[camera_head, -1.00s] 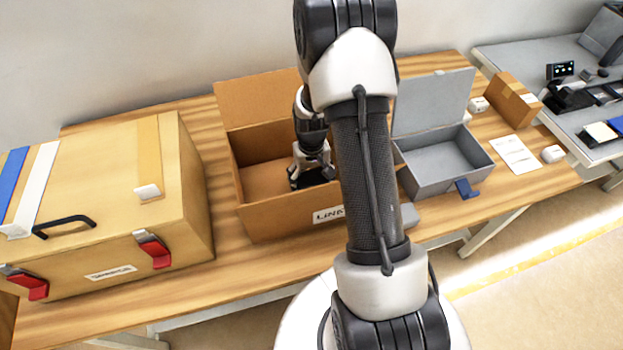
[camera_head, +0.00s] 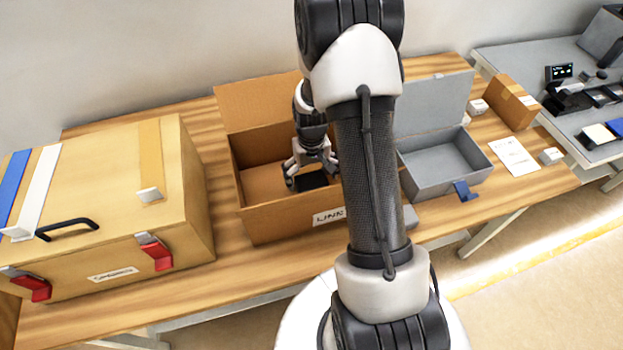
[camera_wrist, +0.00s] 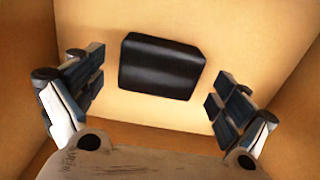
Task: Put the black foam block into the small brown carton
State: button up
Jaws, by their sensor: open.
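The black foam block (camera_wrist: 161,66) lies flat on the floor of an open brown carton with a label on its front (camera_head: 283,219). In the head view the block (camera_head: 312,180) shows dark under my gripper. My gripper (camera_head: 311,178) is inside this carton, above the block, open and empty. In the wrist view its fingers (camera_wrist: 158,95) are spread wide, one to each side of the block, with gaps between. My arm hides the carton's right part in the head view. A smaller brown box (camera_head: 513,100) stands at the back right and looks closed.
A large tan case (camera_head: 100,190) with red latches stands at the left. A grey open box (camera_head: 440,185) with a raised lid stands right of the carton. A white sheet (camera_head: 514,157) and small white items lie further right. The carton's walls surround my gripper.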

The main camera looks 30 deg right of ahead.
notch_tip(320, 180, up, 9)
jog(key=p, duration=0.3)
notch_tip(320, 180, up, 11)
jog(key=t, duration=0.1)
send_over(311, 180)
jog(key=s+a, duration=0.2)
jog(key=a, duration=0.3)
jog(key=s+a+r+n+t, duration=0.1)
jog(key=s+a+r, duration=0.4)
jog(key=s+r, duration=0.2)
jog(key=s+a+r+n+t, duration=0.2)
jog(key=s+a+r, duration=0.3)
jog(key=s, duration=0.6)
notch_tip(311, 180, up, 2)
jog(key=shift+a+t, duration=0.3)
jog(key=shift+a, duration=0.05)
jog(key=shift+w, duration=0.1)
jog(key=shift+c, duration=0.4)
